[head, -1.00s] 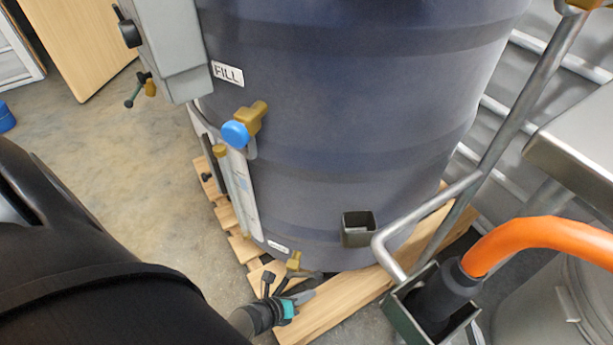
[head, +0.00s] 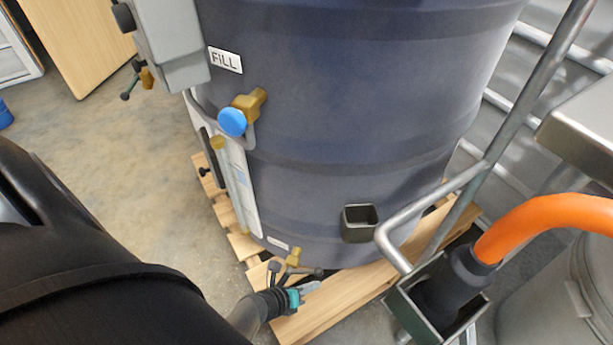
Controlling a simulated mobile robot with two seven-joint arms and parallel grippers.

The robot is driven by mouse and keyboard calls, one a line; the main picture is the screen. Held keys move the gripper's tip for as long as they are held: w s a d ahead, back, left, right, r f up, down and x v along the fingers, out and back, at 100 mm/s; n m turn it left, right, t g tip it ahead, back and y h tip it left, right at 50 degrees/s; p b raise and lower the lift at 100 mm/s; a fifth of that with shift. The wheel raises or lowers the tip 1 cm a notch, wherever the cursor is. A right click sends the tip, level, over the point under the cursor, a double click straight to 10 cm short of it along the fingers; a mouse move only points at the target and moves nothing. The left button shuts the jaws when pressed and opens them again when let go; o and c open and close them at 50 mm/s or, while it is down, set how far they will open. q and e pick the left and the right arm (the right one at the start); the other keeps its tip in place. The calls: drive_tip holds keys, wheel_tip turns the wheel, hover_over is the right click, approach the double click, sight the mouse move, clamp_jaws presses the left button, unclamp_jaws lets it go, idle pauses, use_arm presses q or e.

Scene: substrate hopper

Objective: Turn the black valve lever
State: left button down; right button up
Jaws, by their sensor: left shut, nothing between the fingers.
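A small brass valve (head: 293,257) sits low on the front of the big dark drum (head: 350,130), just above the pallet. A dark lever (head: 316,271) extends to the right below the brass body. My left gripper (head: 308,289), with a teal part and pale grey fingers, is shut and empty just below the lever. Whether the fingers touch the lever, I cannot tell. A dark knob-ended piece (head: 273,267) stands up beside the gripper; I cannot tell what it belongs to. My right gripper is not in view.
The drum stands on a wooden pallet (head: 330,305). A blue-knobbed brass valve (head: 232,122) is higher up, below a FILL label (head: 226,60). A metal rail (head: 450,190) and an orange hose (head: 550,215) crowd the right. The floor (head: 130,180) at left is clear.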

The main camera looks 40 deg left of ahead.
sight(305, 271)
use_arm(q)
drive_tip(key=shift+a+r, duration=0.4)
drive_tip(key=shift+r, duration=0.25)
drive_tip(key=shift+a+r, duration=0.35)
drive_tip(key=shift+r, duration=0.25)
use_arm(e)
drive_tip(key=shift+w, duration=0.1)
use_arm(q)
drive_tip(key=shift+a+r, duration=0.15)
drive_tip(key=shift+r, duration=0.05)
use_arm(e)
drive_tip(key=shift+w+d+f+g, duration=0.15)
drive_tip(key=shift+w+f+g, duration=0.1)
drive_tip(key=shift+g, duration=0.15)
